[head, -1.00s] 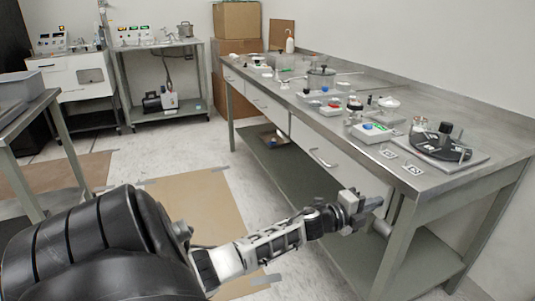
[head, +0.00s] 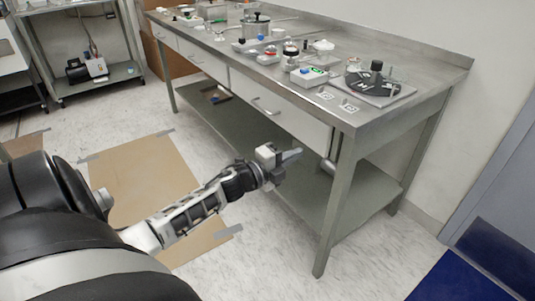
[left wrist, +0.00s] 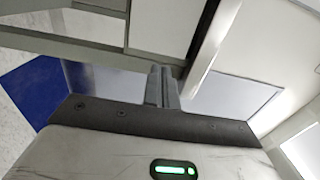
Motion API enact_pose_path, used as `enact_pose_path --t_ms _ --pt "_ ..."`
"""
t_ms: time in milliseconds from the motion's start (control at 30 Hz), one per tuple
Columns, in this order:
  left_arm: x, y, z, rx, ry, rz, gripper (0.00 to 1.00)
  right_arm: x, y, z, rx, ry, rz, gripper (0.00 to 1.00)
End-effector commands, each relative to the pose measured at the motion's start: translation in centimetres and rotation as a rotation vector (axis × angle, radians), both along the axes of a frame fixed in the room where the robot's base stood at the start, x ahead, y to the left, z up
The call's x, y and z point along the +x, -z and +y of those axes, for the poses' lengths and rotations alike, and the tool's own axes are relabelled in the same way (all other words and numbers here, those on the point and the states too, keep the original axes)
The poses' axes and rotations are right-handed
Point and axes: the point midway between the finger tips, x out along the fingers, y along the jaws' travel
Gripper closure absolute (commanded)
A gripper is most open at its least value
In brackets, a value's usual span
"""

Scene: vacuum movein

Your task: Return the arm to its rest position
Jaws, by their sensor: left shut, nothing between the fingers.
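My left arm reaches in from the left in the head view. Its gripper (head: 289,157) is shut and empty, in front of the near end of the long metal bench (head: 345,110), below the height of the bench top. In the left wrist view, the two grey fingers (left wrist: 162,86) are together with nothing between them. The right gripper is not in any view.
A black round device (head: 372,82), a small box with a blue button (head: 308,76) and a pot (head: 256,26) stand on the bench. A brown floor sheet (head: 140,185) lies left of the bench. A blue mat (head: 450,278) lies at lower right.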

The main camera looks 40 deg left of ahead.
Motion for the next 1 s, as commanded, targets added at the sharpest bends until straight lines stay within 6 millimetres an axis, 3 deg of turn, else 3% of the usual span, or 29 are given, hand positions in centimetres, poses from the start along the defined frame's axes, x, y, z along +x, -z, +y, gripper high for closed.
enact_pose_path --t_ms 100,300,700,767,867,1000 --pt "-2.6 0.1 0.4 0.001 0.001 0.003 1.00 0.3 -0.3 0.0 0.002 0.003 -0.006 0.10" --pt "-5.0 0.0 0.9 0.000 0.001 0.001 1.00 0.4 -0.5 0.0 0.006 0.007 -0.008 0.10" --pt "-5.9 0.1 0.5 -0.029 -0.004 0.011 1.00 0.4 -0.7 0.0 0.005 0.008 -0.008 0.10" --pt "-6.5 0.5 -0.8 -0.109 -0.018 0.043 1.00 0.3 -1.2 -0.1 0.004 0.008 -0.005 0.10" --pt "-8.8 1.7 -4.9 -0.369 -0.073 0.151 1.00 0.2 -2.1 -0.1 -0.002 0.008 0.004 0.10" --pt "-13.8 3.3 -12.4 -0.842 -0.194 0.389 1.00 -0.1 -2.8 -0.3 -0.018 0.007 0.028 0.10"
